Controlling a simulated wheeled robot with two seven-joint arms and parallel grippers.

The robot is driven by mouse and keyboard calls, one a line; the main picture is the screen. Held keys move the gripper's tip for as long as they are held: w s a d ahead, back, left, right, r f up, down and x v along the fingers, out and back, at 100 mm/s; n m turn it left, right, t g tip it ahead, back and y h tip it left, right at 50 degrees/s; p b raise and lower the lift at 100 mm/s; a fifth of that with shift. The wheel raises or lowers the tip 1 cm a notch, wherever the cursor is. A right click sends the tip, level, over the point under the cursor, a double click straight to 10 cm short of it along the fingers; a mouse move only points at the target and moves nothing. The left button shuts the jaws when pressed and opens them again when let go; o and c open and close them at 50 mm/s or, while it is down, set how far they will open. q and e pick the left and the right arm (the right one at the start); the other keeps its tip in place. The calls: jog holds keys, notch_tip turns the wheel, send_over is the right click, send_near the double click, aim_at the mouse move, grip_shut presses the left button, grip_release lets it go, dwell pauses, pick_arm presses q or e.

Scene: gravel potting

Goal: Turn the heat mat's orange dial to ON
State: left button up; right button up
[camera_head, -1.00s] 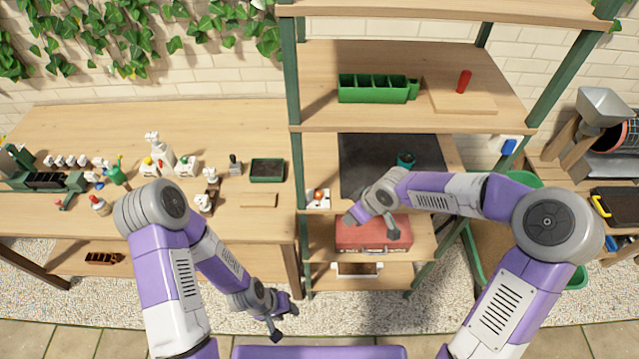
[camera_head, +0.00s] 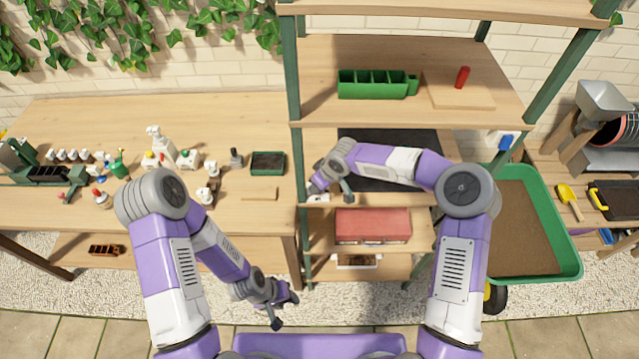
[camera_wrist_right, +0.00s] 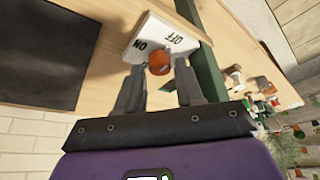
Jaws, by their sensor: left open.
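The dial's pointer setting is not readable. In the head view my right gripper (camera_head: 317,188) hides most of the box at the shelf's left front. The black heat mat (camera_head: 415,140) lies on that shelf. My left gripper (camera_head: 284,311) is open and empty, low in front of the bench.
A green post (camera_head: 293,80) stands close to the left of the box. Another shelf with a green divided tray (camera_head: 375,86) is above. A red case (camera_head: 373,224) sits on the shelf below. A workbench (camera_head: 90,120) with bottles is left; a green wheelbarrow (camera_head: 572,262) is right.

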jog(key=shift+w+a+f, duration=0.1)
jog(key=shift+a+f, duration=0.05)
jog(key=shift+f, duration=0.3)
grip_shut()
